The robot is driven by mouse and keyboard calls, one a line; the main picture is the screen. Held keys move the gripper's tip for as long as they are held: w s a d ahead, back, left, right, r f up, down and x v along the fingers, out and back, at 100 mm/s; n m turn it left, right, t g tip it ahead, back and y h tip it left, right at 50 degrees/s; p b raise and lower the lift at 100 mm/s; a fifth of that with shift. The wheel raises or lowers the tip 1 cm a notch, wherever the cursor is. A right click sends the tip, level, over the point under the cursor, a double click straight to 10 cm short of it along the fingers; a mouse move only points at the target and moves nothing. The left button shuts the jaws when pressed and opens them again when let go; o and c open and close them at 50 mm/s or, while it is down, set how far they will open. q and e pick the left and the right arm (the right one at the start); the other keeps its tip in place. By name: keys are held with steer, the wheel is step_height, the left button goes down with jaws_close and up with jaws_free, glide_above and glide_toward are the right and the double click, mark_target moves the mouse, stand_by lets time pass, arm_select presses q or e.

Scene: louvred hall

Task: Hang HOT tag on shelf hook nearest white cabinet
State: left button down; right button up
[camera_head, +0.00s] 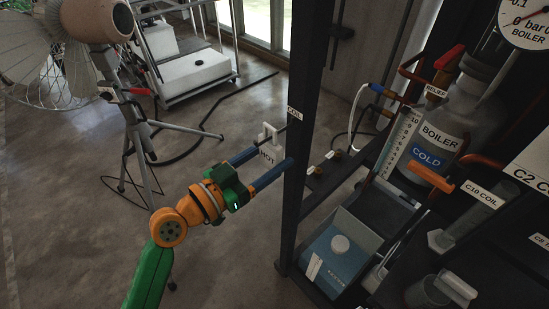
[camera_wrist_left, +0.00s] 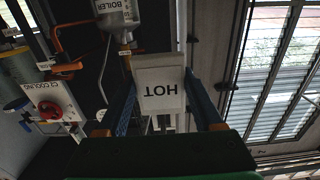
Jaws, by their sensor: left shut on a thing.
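The white HOT tag (camera_head: 267,153) is held between the two blue fingers of my left gripper (camera_head: 274,157), just left of the dark shelf post. In the left wrist view, the tag (camera_wrist_left: 160,84) sits between the fingers with its lettering upside down. A white loop rises from its top in the head view. A white box marked C2 COOLING (camera_wrist_left: 55,103) with a red switch shows in the left wrist view. My right gripper is out of view.
The dark post (camera_head: 297,125) stands close to the fingertips. A boiler bottle (camera_head: 440,130), a blue and white box (camera_head: 340,258) and glassware fill the rack at right. A tripod (camera_head: 143,120) and fan (camera_head: 60,70) stand at left.

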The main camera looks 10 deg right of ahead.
arm_select(q)
steer(key=b+v, duration=0.3)
steer(key=v, duration=0.7)
steer(key=shift+s+a+b, duration=0.15)
steer(key=shift+a+b, duration=0.05)
steer(key=shift+b, duration=0.15)
